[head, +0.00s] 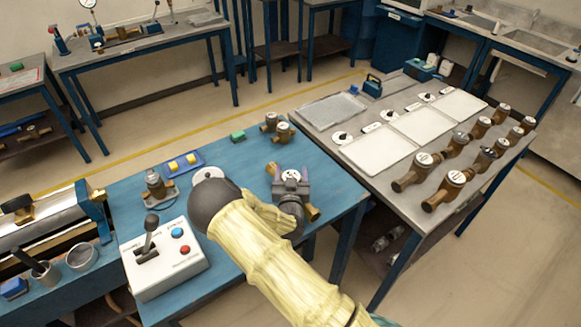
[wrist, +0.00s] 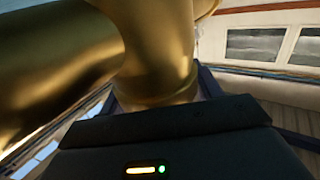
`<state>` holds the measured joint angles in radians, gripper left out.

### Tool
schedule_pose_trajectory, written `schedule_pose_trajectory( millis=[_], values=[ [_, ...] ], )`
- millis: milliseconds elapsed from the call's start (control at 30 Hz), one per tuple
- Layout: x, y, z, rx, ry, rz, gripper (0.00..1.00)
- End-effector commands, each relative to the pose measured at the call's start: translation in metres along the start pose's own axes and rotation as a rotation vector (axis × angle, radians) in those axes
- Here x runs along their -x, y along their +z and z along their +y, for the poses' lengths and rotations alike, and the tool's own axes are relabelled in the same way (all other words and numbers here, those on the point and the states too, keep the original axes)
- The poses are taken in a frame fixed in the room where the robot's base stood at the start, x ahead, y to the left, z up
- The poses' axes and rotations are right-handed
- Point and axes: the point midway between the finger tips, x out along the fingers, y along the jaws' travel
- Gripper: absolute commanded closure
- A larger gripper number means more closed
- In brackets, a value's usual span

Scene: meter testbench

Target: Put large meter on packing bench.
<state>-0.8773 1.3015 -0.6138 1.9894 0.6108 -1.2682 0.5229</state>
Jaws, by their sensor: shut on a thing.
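My gripper (head: 292,197) is at the right part of the blue bench (head: 232,153) in the head view, at the end of my yellow-sleeved arm. It is shut on a brass meter (head: 313,213), whose brass ends stick out on both sides. In the wrist view the shiny brass body of the held meter (wrist: 158,45) fills the upper left and middle, close to the dark gripper body (wrist: 165,145). The fingertips are hidden there. I cannot tell whether the meter touches the bench. Several other brass meters (head: 453,183) stand in rows on the grey bench (head: 375,185) at right.
White trays (head: 417,128) lie on the grey bench. A control box (head: 165,258) with a lever, a small meter (head: 156,184) and a blue tray (head: 180,165) are on the blue bench, left of my arm. Two brass meters (head: 284,132) stand near its far edge.

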Motion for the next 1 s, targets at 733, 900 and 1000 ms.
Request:
schedule_pose_trajectory(
  millis=[733,900,1000],
  values=[
    [0.0,0.016,0.0,-0.001,0.0,0.0,0.14],
    [0.0,0.016,0.0,-0.001,0.0,0.0,0.14],
    [0.0,0.015,0.0,-0.001,0.0,0.0,0.14]
  ],
)
